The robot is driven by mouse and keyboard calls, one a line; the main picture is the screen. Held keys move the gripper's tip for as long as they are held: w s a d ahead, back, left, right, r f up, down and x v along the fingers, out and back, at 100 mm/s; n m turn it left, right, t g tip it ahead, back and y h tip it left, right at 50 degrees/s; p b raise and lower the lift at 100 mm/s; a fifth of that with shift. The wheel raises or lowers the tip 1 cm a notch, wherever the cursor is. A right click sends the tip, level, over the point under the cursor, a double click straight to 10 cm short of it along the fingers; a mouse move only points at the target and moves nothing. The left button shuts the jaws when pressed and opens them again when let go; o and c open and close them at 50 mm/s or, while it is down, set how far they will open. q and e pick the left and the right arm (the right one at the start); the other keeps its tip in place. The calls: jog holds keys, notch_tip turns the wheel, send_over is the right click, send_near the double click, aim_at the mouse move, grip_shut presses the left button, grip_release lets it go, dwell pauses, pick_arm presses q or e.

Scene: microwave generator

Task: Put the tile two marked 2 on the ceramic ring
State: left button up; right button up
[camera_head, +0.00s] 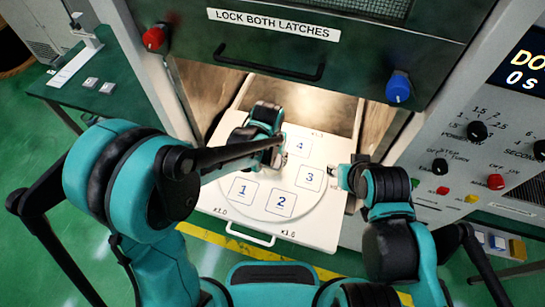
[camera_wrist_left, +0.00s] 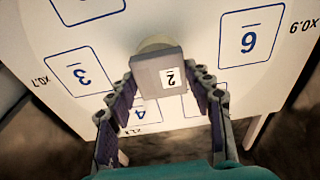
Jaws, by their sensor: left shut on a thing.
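The grey tile two (camera_wrist_left: 158,78), with a white label marked 2, is between the fingers of my left gripper (camera_wrist_left: 168,82) in the left wrist view. The marking appears upside down there. A pale beige round piece, apparently the ceramic ring (camera_wrist_left: 155,42), shows just beyond the tile and is partly hidden by it; I cannot tell whether they touch. In the head view my left gripper (camera_head: 277,156) is over the back of the round plate and hides the tile and ring. My right gripper (camera_head: 338,177) is at the plate's right edge; its finger opening is unclear.
The round plate (camera_head: 263,205) with numbered squares lies on a white pulled-out tray (camera_head: 305,233) with a front handle (camera_head: 250,234). A raised green door (camera_head: 320,35) hangs above. A control panel (camera_head: 480,120) stands right, a green side table (camera_head: 110,70) left.

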pick_arm(q)
jog(key=shift+s, duration=0.15)
jog(key=shift+f+b, duration=0.3)
jog(key=shift+b, duration=0.05)
dwell(0.4)
jog(key=o, duration=1.3)
jog(key=shift+o, duration=0.2)
jog(key=o, duration=0.5)
jog(key=shift+r, duration=0.15)
jog(key=shift+r+p, duration=2.65)
jog(key=shift+r, duration=0.8)
